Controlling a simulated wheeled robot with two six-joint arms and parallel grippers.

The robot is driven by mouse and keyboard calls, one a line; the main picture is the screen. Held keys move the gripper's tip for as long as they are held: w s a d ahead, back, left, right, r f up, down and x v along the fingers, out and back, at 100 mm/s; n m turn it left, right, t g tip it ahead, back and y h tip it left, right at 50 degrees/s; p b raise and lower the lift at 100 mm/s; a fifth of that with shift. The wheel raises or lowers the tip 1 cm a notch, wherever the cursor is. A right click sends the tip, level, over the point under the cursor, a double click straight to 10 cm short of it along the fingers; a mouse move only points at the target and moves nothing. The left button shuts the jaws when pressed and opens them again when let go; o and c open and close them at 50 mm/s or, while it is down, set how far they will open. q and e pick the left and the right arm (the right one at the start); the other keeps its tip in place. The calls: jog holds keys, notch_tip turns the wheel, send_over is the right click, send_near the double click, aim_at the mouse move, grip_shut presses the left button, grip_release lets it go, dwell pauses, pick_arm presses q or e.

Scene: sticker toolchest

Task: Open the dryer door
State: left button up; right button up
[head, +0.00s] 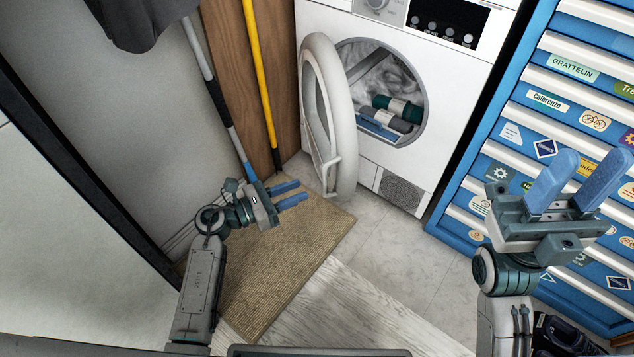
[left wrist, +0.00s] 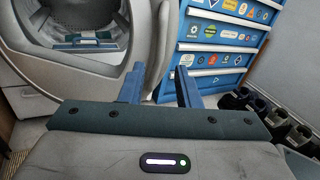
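The white dryer (head: 460,75) stands at the top middle of the head view. Its round door (head: 341,110) is swung wide open to the left, with a handle at its lower edge. The open drum (head: 385,85) shows dark rolled items and a blue item inside. My left gripper (head: 289,194) is open and empty, a little below and left of the door, apart from it in the head view. In the left wrist view the door (left wrist: 161,48) is beyond my left fingers. My right gripper (head: 577,178) is open and empty in front of the blue tool chest.
The blue tool chest (head: 520,112) with stickered drawers stands right of the dryer. A yellow pole (head: 259,75) and a grey-blue pole (head: 215,90) lean at the left wall. A brown mat (head: 285,265) lies below. Shoes (left wrist: 298,138) stand at right in the left wrist view.

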aim_at(325, 181)
pick_arm(q)
jog(key=b+x, duration=0.1)
jog(key=x, duration=0.7)
jog(key=shift+w+d, duration=0.1)
jog(key=shift+d, duration=0.2)
jog(key=shift+f, duration=0.1)
grip_shut()
